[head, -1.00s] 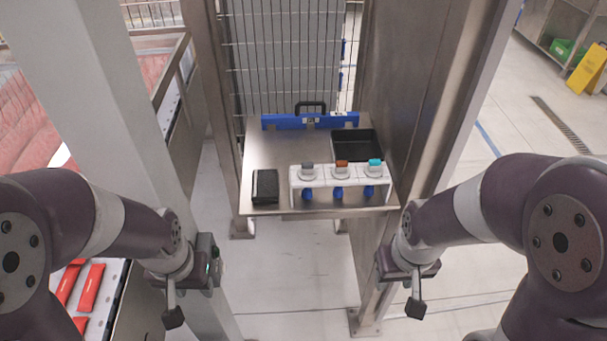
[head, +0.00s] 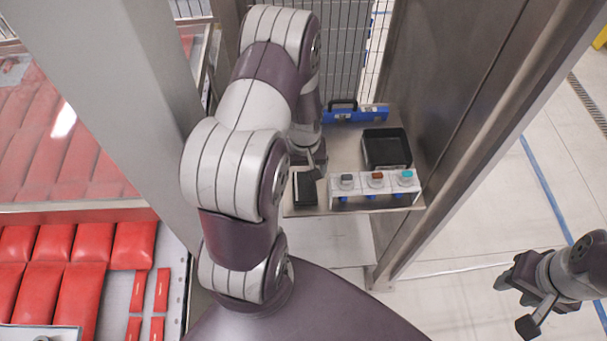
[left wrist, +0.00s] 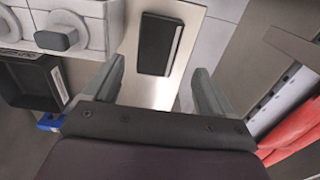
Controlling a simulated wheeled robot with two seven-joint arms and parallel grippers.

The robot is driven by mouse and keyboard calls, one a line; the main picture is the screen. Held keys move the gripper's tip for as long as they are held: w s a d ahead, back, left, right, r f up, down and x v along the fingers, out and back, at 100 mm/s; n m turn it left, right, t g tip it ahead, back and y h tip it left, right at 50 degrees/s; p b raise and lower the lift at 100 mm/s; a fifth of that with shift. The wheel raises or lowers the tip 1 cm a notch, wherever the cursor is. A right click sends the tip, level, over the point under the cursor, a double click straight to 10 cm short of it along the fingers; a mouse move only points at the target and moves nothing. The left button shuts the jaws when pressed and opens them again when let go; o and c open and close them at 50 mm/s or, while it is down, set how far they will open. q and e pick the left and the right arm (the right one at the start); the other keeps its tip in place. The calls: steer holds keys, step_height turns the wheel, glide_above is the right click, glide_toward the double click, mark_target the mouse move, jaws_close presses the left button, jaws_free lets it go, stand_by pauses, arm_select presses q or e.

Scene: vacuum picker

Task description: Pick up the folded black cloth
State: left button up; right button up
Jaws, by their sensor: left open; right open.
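The folded black cloth (head: 305,188) lies flat near the front left of the small steel table (head: 345,155). In the left wrist view the cloth (left wrist: 158,45) is a dark rectangle with a light stripe along one long edge. My left gripper (head: 318,168) is above the table just behind the cloth, apart from it. In the left wrist view its two fingers (left wrist: 155,85) are spread wide, with nothing between them and the cloth beyond. My right gripper (head: 514,305) is open and empty at the lower right, away from the table.
A white holder (head: 350,190) with several capped knobs stands right of the cloth. A black tray (head: 386,150) sits behind it, and a blue bar with a handle (head: 355,115) is at the back. Steel posts flank the table. Red packs (head: 75,265) fill the conveyor at left.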

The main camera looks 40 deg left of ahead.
arm_select(q)
glide_above(304, 185)
step_height(304, 185, down, 4)
steer(key=shift+s+a+f+p, duration=0.1)
steer(key=shift+a+f+p, duration=0.1)
steer(key=shift+p, duration=0.25)
steer(key=f, duration=0.1)
steer(key=f+p, duration=0.1)
steer(key=f, duration=0.1)
steer(key=shift+w+d+f+p, duration=0.25)
steer(key=shift+f+p, duration=0.1)
steer(key=shift+f, duration=0.05)
steer(key=shift+s+f, duration=0.1)
steer(key=shift+f, duration=0.3)
arm_select(e)
steer(key=r, duration=0.2)
steer(key=shift+w+a+r, duration=0.25)
steer(key=shift+a+r, duration=0.15)
arm_select(q)
steer(key=shift+a, duration=0.1)
steer(key=c, duration=0.7)
steer(key=shift+c, duration=0.2)
